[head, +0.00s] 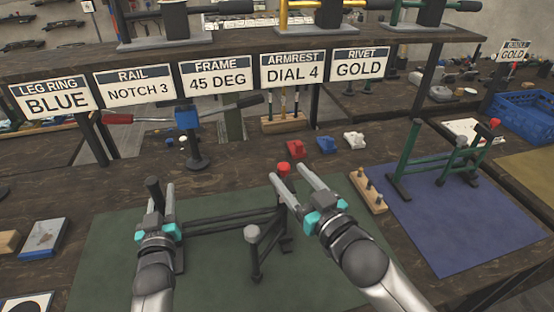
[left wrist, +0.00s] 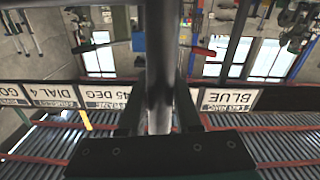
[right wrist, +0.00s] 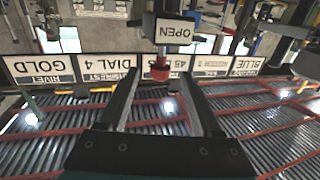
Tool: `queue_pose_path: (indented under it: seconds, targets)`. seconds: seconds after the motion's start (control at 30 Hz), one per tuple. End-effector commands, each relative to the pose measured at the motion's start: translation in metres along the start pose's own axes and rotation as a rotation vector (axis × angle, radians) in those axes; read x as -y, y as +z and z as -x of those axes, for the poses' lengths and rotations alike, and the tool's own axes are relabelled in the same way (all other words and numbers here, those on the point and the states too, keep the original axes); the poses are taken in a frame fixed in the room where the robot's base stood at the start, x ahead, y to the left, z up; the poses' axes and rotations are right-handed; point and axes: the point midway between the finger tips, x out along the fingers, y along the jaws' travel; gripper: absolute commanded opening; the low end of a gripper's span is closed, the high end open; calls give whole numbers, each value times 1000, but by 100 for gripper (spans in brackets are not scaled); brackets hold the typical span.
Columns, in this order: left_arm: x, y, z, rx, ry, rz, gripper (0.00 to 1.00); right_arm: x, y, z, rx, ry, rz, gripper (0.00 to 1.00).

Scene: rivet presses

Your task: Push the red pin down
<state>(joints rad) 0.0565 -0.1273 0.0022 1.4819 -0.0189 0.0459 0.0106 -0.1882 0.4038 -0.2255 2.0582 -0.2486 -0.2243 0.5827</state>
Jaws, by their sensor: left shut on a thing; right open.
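The red pin (head: 283,168) stands at the far right of a dark metal frame (head: 220,219) on the green mat (head: 115,250). My right gripper (head: 289,177) is open, with its fingertips close to the pin. In the right wrist view the red pin (right wrist: 160,70) shows between the two fingers, below a hanging "OPEN" sign (right wrist: 174,31); I cannot tell whether they touch it. My left gripper (head: 160,193) is shut on a dark upright post (head: 153,186) at the frame's left end. The post fills the middle of the left wrist view (left wrist: 161,60).
A green frame (head: 411,155) with a red top stands on a blue mat (head: 450,225) at right.

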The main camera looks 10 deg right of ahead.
Motion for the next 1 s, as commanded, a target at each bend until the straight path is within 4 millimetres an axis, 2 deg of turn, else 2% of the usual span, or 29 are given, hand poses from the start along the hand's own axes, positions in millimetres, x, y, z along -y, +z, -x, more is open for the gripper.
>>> queue_pose_path:
  seconds: [0.03, 0.43, 0.6, 0.9, 1.0]
  targets:
    - [0, 14, 4, 33, 0, 7, 0, 0, 0, -8, -2, 0, 0, 66]
    - [0, 14, 4, 33, 0, 7, 0, 0, 0, -56, -1, -1, -1, 66]
    - [0, 14, 4, 33, 0, 7, 0, 0, 0, -64, 0, 0, -2, 66]
    - [0, 14, 4, 33, 0, 7, 0, 0, 0, -65, 0, -1, -2, 66]
    - [0, 14, 4, 33, 0, 7, 0, 0, 0, -65, 0, -1, -2, 56]
